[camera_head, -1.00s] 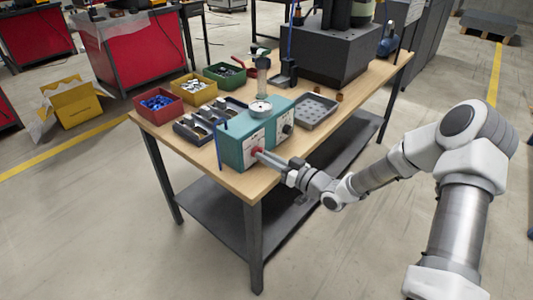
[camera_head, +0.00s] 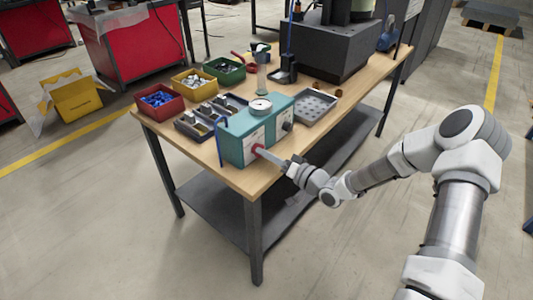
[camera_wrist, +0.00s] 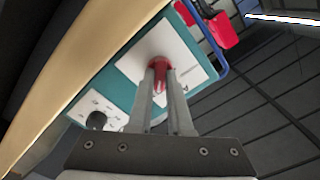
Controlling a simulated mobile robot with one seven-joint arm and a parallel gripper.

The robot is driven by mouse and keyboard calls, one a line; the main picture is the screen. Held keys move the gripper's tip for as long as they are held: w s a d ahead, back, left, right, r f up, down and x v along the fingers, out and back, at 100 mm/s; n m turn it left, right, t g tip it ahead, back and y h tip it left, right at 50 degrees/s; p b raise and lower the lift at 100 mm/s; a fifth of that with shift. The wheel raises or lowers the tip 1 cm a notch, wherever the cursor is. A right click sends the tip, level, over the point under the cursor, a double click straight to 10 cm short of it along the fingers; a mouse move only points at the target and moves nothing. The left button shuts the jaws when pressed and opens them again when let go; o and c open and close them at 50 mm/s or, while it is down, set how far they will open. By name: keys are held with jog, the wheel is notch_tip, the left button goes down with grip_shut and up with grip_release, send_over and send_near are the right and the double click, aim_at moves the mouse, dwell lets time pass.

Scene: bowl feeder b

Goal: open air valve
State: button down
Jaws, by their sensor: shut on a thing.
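The teal control box (camera_head: 234,148) sits at the near edge of the wooden table, with a round white gauge (camera_head: 260,106) on top. A red valve knob (camera_head: 257,150) sticks out of the white panel on its front; it also shows in the wrist view (camera_wrist: 160,64). My gripper (camera_head: 264,154) reaches the box front from the right. In the wrist view its two fingers (camera_wrist: 161,72) are shut on the red knob, with red showing between them. The fingers hide part of the knob, and I cannot read its marked position.
A second, dark knob (camera_wrist: 96,120) sits on the other panel. A blue tube (camera_head: 220,145) runs beside the box's left end. A grey tray with round pockets (camera_head: 314,106) and a dark compartment tray (camera_head: 190,128) are close by. Floor in front of the table is clear.

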jog(key=shift+f, duration=0.1)
jog(key=c, duration=0.8)
grip_release()
jog(key=shift+c, duration=0.2)
jog(key=shift+s+d, duration=0.1)
jog(key=shift+d, duration=0.05)
jog(key=p+v, duration=0.2)
jog(key=v, duration=1.5)
jog(key=shift+s, duration=0.1)
